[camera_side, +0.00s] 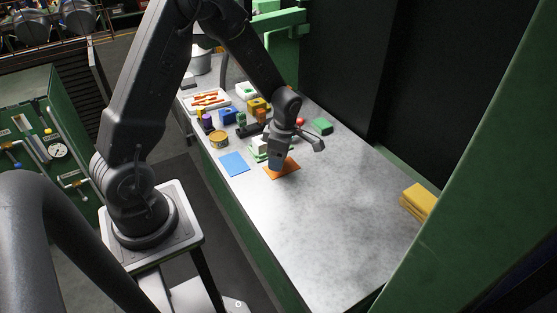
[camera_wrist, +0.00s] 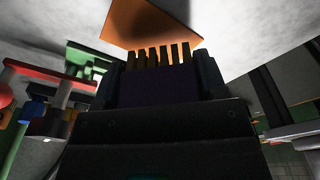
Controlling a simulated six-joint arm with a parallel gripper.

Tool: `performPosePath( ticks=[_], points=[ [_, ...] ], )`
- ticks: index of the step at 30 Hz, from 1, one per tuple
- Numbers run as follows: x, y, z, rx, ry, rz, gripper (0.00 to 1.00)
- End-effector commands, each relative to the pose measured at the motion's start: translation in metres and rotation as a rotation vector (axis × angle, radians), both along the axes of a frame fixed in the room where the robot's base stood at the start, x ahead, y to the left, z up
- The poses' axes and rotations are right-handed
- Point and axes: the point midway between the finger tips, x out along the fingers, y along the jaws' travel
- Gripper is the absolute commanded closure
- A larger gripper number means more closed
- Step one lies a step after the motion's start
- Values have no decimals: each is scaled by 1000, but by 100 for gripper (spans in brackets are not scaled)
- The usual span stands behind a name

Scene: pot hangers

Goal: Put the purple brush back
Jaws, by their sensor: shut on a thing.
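My gripper (camera_side: 277,165) points down over the orange sheet (camera_side: 289,168) on the grey table. In the wrist view its two fingers (camera_wrist: 160,75) are shut on the purple brush (camera_wrist: 160,88), a dark purple body with a row of tan bristles toward the orange sheet (camera_wrist: 140,22). The brush is very dark in this view. In the side view I cannot make it out, as the gripper hides it. I cannot tell whether the bristles touch the sheet.
A blue sheet (camera_side: 233,163) lies left of the orange one. Behind stand a yellow tin (camera_side: 219,139), a purple item (camera_side: 206,122), a white tray (camera_side: 207,101) and a green block (camera_side: 322,126). Yellow blocks (camera_side: 418,202) lie at the right edge. The table's near right is clear.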

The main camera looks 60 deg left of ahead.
Motion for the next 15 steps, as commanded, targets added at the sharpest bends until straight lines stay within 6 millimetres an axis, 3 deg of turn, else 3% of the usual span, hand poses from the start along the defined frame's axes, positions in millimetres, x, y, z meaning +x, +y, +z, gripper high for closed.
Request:
performPosePath(
  ticks=[4,15],
  points=[
    [0,0,-17,-1,1,1,57],
    [0,1,-20,0,0,1,57]
  ],
)
